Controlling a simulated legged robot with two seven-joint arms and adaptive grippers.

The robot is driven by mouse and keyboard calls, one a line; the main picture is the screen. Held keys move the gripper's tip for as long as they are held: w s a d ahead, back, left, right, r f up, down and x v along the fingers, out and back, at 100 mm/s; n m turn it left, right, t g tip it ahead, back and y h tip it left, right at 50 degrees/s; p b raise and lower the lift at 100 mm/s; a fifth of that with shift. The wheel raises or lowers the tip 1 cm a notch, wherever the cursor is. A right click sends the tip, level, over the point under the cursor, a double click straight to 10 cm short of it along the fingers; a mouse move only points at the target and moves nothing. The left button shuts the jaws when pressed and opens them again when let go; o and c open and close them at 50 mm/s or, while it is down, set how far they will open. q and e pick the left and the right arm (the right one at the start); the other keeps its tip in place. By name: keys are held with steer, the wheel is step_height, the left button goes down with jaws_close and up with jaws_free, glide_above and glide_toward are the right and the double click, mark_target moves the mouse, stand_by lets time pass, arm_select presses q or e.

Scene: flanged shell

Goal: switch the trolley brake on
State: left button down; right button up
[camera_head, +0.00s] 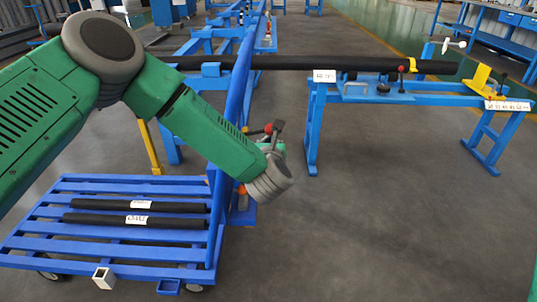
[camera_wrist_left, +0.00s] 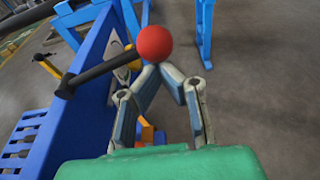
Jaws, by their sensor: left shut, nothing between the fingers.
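The blue slatted trolley (camera_head: 110,252) stands at the lower left of the head view. A black lever (camera_wrist_left: 103,72) with a red ball knob (camera_wrist_left: 154,43) is on its blue upright side in the left wrist view; the small red knob (camera_head: 268,129) also shows in the head view beside my wrist. My left gripper (camera_wrist_left: 165,70) is shut and empty. Its fingertips are just below the red ball in the left wrist view; I cannot tell whether they touch it. My right gripper is not in view.
Two labelled black tubes (camera_head: 135,221) lie on the trolley. A blue stand (camera_head: 312,120) carries a long black pipe (camera_head: 340,63) behind, with a yellow bracket (camera_head: 483,80) at its right. The grey floor at front right is clear.

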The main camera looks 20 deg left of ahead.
arm_select(q)
steer(key=r, duration=0.1)
steer(key=r+n, duration=0.1)
steer(key=shift+a+r+n+h, duration=0.3)
steer(key=shift+a+r, duration=0.05)
steer(key=shift+r, duration=0.05)
steer(key=shift+s+a+r+p, duration=0.2)
steer(key=shift+a+r, duration=0.15)
steer(key=shift+r, duration=0.45)
steer(key=shift+s+a+r+p, duration=0.15)
steer(key=shift+a+r, duration=0.2)
steer(key=shift+r, duration=0.4)
steer(key=v, duration=1.2)
steer(key=shift+f, duration=0.2)
steer(key=shift+w, duration=0.1)
steer(key=w+a+f+m+t, duration=0.1)
steer(key=w+f+m, duration=0.1)
steer(key=f, duration=0.6)
steer(key=w+f+m+t+y, duration=0.1)
steer(key=w+f+m, duration=0.2)
steer(key=f+m, duration=0.2)
step_height(320, 180, down, 3)
steer(key=shift+a+f+y+p, duration=0.1)
steer(key=shift+a+y+p, duration=0.2)
steer(key=shift+a+p, duration=0.1)
